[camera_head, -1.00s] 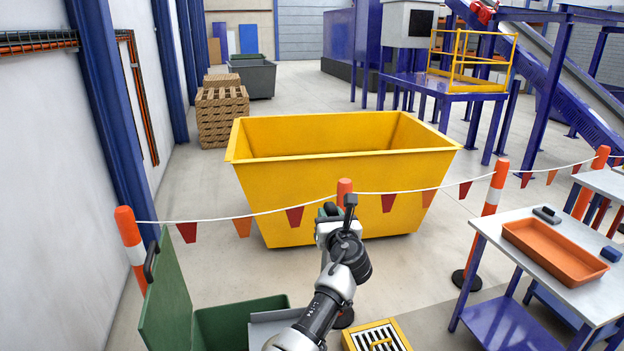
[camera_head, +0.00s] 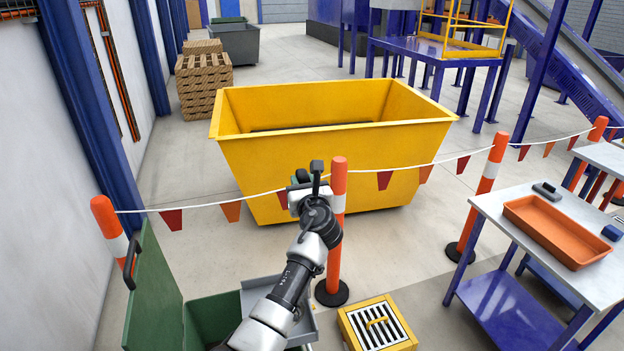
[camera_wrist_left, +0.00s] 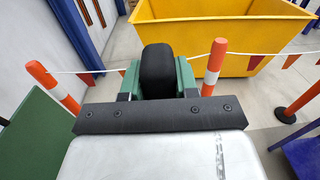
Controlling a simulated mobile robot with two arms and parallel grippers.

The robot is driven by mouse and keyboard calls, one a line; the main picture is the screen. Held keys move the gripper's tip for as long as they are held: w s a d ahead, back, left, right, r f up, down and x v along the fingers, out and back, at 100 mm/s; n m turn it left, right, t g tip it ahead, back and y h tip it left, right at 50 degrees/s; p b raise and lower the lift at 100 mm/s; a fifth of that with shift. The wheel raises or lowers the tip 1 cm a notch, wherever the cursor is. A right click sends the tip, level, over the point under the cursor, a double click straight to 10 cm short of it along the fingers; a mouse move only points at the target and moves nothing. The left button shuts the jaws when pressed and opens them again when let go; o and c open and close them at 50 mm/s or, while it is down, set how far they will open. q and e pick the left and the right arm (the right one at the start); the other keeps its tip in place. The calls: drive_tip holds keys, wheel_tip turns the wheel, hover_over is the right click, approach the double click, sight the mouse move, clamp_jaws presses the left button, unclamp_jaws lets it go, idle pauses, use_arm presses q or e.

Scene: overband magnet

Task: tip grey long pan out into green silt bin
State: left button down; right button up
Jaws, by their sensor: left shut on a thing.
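The grey long pan (camera_head: 302,318) shows on both sides of my left forearm, low in the head view, tilted over the opening of the green silt bin (camera_head: 205,312). My arm hides much of the pan, and its contents cannot be made out. The bin's lid (camera_head: 155,295) stands open on the left; it also shows in the wrist view (camera_wrist_left: 32,135). My left gripper (camera_head: 306,182) is beyond the pan in the picture. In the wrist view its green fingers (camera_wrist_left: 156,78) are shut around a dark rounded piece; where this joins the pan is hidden. My right gripper is out of view.
A yellow skip (camera_head: 335,165) stands ahead, behind a flagged rope on orange posts (camera_head: 338,230). A yellow-framed grate (camera_head: 378,325) is on the floor right of the bin. A table (camera_head: 490,215) with an orange tray (camera_head: 553,232) stands at right. The wall is at left.

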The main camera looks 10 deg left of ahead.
use_arm(q)
drive_tip(key=s+a+f+n+p, duration=0.1)
drive_tip(key=s+a, duration=0.5)
drive_tip(key=a, duration=0.6)
drive_tip(key=s+a+n+p, duration=0.4)
drive_tip(key=s+a, duration=0.2)
drive_tip(key=a, duration=0.6)
drive_tip(key=s+a+f+n+p, duration=0.1)
drive_tip(key=s+a+n+p, duration=0.1)
drive_tip(key=s+a, duration=0.5)
drive_tip(key=shift+a+f+n, duration=0.35)
drive_tip(key=shift+a+n, duration=0.35)
drive_tip(key=shift+a, duration=1.7)
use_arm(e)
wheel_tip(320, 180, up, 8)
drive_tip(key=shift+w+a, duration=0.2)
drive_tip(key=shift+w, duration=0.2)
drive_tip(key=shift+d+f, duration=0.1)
